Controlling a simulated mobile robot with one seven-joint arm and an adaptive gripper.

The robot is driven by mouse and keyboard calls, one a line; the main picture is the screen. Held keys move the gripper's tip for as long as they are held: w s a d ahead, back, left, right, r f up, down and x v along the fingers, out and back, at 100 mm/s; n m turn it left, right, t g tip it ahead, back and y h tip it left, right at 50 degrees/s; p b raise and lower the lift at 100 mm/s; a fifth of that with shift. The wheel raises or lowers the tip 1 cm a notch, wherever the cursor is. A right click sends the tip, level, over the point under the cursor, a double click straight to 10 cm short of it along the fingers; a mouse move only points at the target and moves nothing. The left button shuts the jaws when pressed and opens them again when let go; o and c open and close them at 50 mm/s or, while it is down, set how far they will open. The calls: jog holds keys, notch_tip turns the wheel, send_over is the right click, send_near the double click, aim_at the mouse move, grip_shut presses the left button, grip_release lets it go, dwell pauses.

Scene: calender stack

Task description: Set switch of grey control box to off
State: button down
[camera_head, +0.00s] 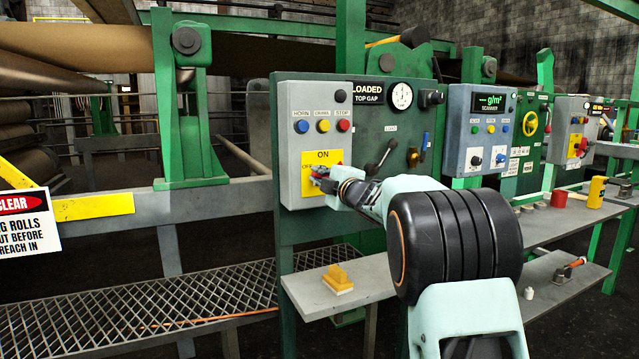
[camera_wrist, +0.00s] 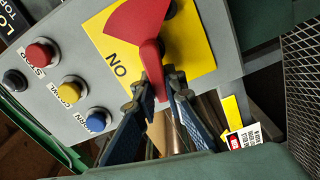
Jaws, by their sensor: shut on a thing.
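The grey control box (camera_head: 287,152) is on a green panel in the head view, with a yellow plate (camera_head: 336,156) marked ON at top and OFF at left. The box face also shows in the wrist view (camera_wrist: 215,95). The red switch handle (camera_wrist: 150,58) is in front of the plate and points roughly to the OFF side; its exact angle is unclear. My gripper (camera_wrist: 160,85) is shut on the handle's outer end, one finger on each side. In the head view my gripper (camera_head: 322,180) covers most of the handle. The OFF label is hidden in the wrist view.
Blue, yellow and red buttons (camera_head: 323,125) sit above the plate. A lever (camera_head: 378,160) stands right of the box. A shelf (camera_head: 305,292) with a yellow block (camera_head: 338,277) is below. Another control box (camera_head: 462,130) is further right.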

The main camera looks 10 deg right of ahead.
jog(key=shift+f+n+b, duration=0.45)
jog(key=shift+n+b, duration=0.3)
jog(key=shift+n, duration=0.45)
jog(key=c, duration=2)
grip_release()
jog(key=v, duration=1.2)
jog(key=shift+r, duration=0.1)
